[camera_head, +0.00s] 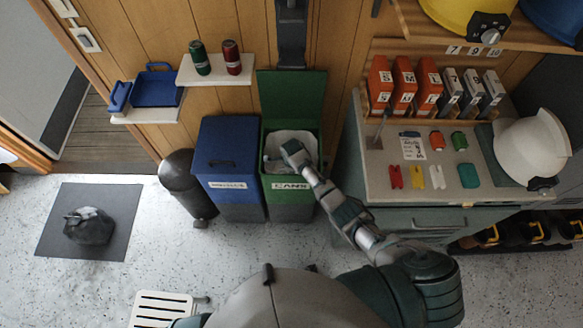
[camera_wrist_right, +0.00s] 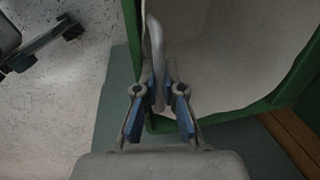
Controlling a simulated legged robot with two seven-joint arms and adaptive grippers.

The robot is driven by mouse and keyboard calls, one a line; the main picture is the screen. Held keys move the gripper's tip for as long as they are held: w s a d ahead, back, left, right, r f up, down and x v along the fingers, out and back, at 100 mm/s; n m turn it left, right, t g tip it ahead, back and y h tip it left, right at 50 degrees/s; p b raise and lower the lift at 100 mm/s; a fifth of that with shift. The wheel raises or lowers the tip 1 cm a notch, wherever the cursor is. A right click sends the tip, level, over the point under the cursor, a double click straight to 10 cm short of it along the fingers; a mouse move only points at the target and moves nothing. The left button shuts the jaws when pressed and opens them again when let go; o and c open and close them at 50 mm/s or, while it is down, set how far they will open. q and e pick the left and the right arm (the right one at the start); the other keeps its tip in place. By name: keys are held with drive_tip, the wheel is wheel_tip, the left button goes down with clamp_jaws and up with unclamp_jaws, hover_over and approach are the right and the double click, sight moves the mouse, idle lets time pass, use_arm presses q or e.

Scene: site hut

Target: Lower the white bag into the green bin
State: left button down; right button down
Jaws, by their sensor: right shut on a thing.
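The green bin (camera_head: 290,205) stands against the back wall with its lid (camera_head: 292,92) raised. The white bag (camera_head: 282,138) shows inside the bin's mouth, within the rim. In the right wrist view the white bag (camera_wrist_right: 235,45) fills much of the opening beside the green rim (camera_wrist_right: 292,88). My right gripper (camera_head: 276,160) is over the bin's mouth. In the right wrist view its blue-padded fingers (camera_wrist_right: 158,88) are shut on a pale loop of the bag. The bag's underside and its depth in the bin are hidden. My left gripper is not in view.
A blue bin (camera_head: 229,165) stands directly left of the green one, with a dark cylinder bin (camera_head: 187,185) beyond it. A workbench (camera_head: 375,180) with boxes stands to the right. A black bag (camera_head: 88,228) lies on a dark mat (camera_head: 60,205). A white stool (camera_head: 163,308) is in front.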

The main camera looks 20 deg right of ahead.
drive_tip(key=c, duration=1.2)
unclamp_jaws()
drive_tip(key=shift+r, duration=0.15)
wheel_tip(320, 180, up, 11)
drive_tip(key=s, duration=0.2)
drive_tip(key=s+d+f+n, duration=0.1)
drive_tip(key=s+f+n, duration=0.4)
drive_tip(key=f, duration=0.5)
drive_tip(key=s+d+f+n, duration=0.1)
drive_tip(key=s+f+n, duration=0.2)
drive_tip(key=s+f, duration=0.55)
drive_tip(key=s+d+f+n, duration=0.1)
drive_tip(key=s+f+n, duration=0.4)
drive_tip(key=f, duration=0.6)
drive_tip(key=s+d+f+n, duration=0.1)
drive_tip(key=s+f+n, duration=0.2)
drive_tip(key=s, duration=0.8)
drive_tip(key=s+d+f+n, duration=0.2)
drive_tip(key=s+f+n, duration=0.2)
drive_tip(key=s, duration=0.8)
drive_tip(key=s+d+f+n+g, duration=0.1)
drive_tip(key=s+f, duration=0.4)
drive_tip(key=s, duration=0.6)
drive_tip(key=d+n, duration=0.1)
drive_tip(key=n, duration=0.1)
drive_tip(key=shift+s+f+n+y, duration=0.2)
drive_tip(key=shift+n+y, duration=0.1)
drive_tip(key=shift+n, duration=0.1)
drive_tip(key=shift+w, duration=0.1)
